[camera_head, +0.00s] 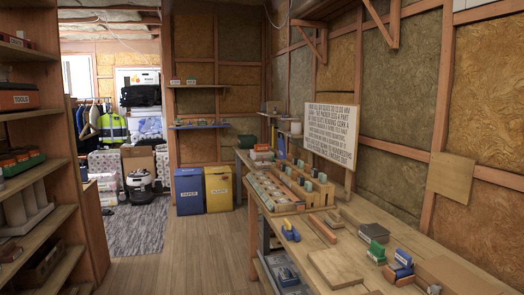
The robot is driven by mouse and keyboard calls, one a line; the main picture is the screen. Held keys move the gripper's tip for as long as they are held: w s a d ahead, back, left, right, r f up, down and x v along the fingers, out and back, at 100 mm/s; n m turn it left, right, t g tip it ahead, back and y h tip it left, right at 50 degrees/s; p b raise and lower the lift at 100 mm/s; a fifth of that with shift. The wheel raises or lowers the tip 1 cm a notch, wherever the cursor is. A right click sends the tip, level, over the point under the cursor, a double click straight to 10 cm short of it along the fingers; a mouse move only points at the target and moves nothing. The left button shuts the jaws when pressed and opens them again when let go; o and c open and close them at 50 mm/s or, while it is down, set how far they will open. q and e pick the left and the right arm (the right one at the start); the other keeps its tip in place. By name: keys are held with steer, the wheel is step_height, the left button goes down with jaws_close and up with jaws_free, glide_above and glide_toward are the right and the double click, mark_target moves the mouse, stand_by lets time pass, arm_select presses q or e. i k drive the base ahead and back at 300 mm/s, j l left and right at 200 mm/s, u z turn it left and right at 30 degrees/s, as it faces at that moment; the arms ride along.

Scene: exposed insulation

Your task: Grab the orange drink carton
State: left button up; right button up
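I cannot make out an orange drink carton in the head view. Small items on the left shelves and the far shelves are too small to identify. Neither of my grippers is in view.
A wooden workbench (335,267) runs along the right wall, with boards, small boxes and a wooden rack (275,187) on it. Shelves (40,115) stand at the left. A blue bin (189,192) and a yellow bin (219,190) stand at the back. The wooden floor (190,255) between is clear.

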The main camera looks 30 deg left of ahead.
mark_target(264, 146)
steer(key=i+j+u, duration=0.85)
steer(key=i+u, duration=0.4)
steer(key=i, duration=0.25)
steer(key=i+u, duration=0.15)
steer(key=i, duration=2.05)
steer(key=i+j+z, duration=0.15)
steer(key=i+z, duration=0.25)
steer(key=i, duration=0.25)
steer(key=i+j+z, duration=0.4)
steer(key=i, duration=0.25)
steer(key=i+j+z, duration=0.4)
steer(key=i+j, duration=0.1)
steer(key=i, duration=0.05)
